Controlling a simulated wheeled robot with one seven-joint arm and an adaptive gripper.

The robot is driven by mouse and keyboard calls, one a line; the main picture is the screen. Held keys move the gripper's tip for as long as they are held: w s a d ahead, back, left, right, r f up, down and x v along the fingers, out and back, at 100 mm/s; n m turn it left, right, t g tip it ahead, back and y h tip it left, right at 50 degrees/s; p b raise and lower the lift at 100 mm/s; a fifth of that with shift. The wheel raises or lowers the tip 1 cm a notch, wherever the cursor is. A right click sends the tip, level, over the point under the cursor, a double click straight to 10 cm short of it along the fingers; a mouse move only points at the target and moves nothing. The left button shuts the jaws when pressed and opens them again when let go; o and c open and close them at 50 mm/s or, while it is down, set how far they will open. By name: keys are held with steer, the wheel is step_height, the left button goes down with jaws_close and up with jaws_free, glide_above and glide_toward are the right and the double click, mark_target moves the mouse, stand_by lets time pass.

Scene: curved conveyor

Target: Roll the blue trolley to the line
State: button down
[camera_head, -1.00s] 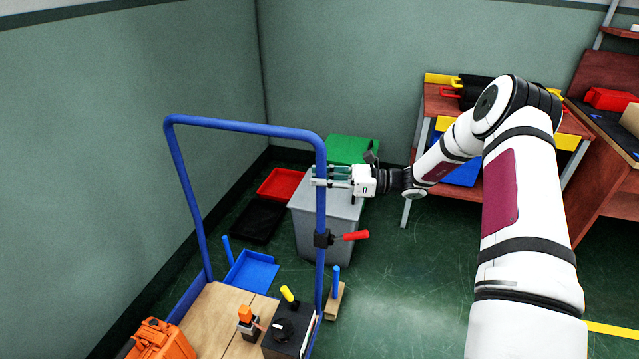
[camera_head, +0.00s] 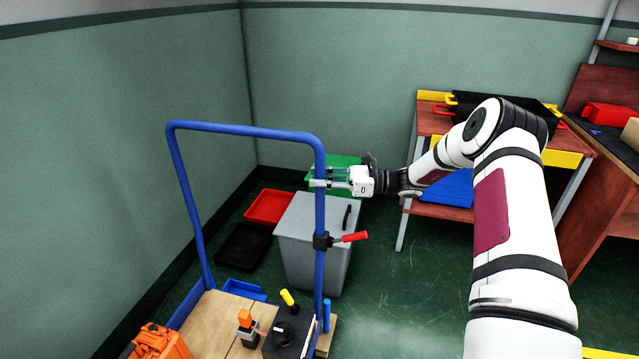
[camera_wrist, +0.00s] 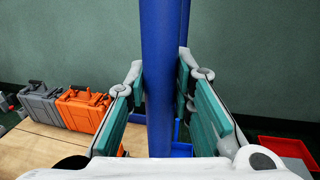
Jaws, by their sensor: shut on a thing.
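The blue trolley has a tall blue tube handle (camera_head: 245,130) and a wooden deck (camera_head: 212,318) at the lower left of the head view. My gripper (camera_head: 322,177) is shut on the handle's right upright, near its top. In the wrist view the blue upright (camera_wrist: 160,75) stands between the two green-padded fingers of my gripper (camera_wrist: 160,105). A clamp with a red lever (camera_head: 346,237) sits on the upright below my gripper. The deck carries an orange case (camera_head: 160,342), a dark box (camera_head: 287,335) and small tools. No line on the trolley's side shows clearly.
A grey bin (camera_head: 295,245) stands behind the handle. Red (camera_head: 268,207) and black trays (camera_head: 243,246) lie on the floor by the wall. A red-brown workbench (camera_head: 450,212) is at the back right. A yellow floor strip (camera_head: 605,354) shows at the lower right. Green floor right of the trolley is clear.

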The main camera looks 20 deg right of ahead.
steer(key=shift+d, duration=0.1)
stand_by(0.3)
steer(key=c, duration=1.4)
jaws_free()
steer(key=shift+o, duration=0.2)
steer(key=v, duration=1.2)
